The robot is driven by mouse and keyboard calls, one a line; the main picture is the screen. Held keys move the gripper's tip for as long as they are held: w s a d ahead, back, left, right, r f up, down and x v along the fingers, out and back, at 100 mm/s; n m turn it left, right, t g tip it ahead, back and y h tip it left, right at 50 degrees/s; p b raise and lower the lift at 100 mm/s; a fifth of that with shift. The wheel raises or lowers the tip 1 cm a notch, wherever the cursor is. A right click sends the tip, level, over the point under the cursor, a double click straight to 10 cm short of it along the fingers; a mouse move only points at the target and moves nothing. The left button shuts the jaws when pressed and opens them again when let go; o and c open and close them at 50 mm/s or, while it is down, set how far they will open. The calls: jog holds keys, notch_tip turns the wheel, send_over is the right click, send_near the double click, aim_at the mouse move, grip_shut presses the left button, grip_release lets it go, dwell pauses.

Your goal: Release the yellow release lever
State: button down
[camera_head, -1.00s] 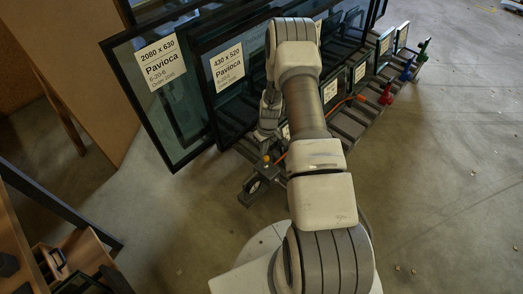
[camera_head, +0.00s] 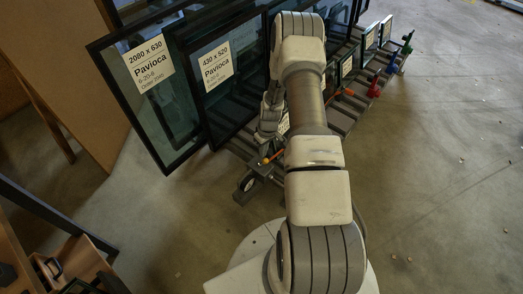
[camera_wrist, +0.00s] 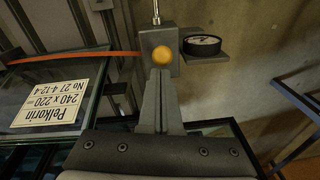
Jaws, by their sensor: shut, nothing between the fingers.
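A round yellow knob (camera_wrist: 163,55), apparently the yellow release lever's end, sits on a grey block (camera_wrist: 146,41) in the wrist view. Any shaft behind it is hidden. In the head view a small yellow spot (camera_head: 265,161) shows at the near end of the rack. My gripper (camera_wrist: 160,73) is shut and empty, its fingertips just below the knob in the wrist view. Whether they touch it, I cannot tell. In the head view my arm largely hides the gripper.
Framed glass panes (camera_head: 150,118) with paper labels stand on the rack. A labelled pane (camera_wrist: 60,103) and an orange strip (camera_wrist: 75,57) lie left of my fingers. A round black-rimmed dial or wheel (camera_wrist: 202,45) is right of the block. Red (camera_head: 374,88) and blue clamps stand farther along.

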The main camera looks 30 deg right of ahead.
jog(key=shift+w+f, duration=0.1)
jog(key=shift+w, duration=0.05)
jog(key=shift+w+a+f+b, duration=0.25)
jog(key=shift+w+b, duration=0.25)
jog(key=shift+b, duration=0.15)
jog(key=shift+w+r, duration=0.1)
jog(key=shift+r, duration=0.1)
jog(key=shift+w+a+r, duration=0.1)
jog(key=shift+w+r, duration=0.1)
jog(key=shift+w, duration=0.05)
notch_tip(320, 180, up, 11)
jog(key=s+d+p, duration=0.1)
jog(key=d+p, duration=0.1)
jog(key=p, duration=0.2)
jog(key=shift+s, duration=0.4)
jog(key=shift+f, duration=0.1)
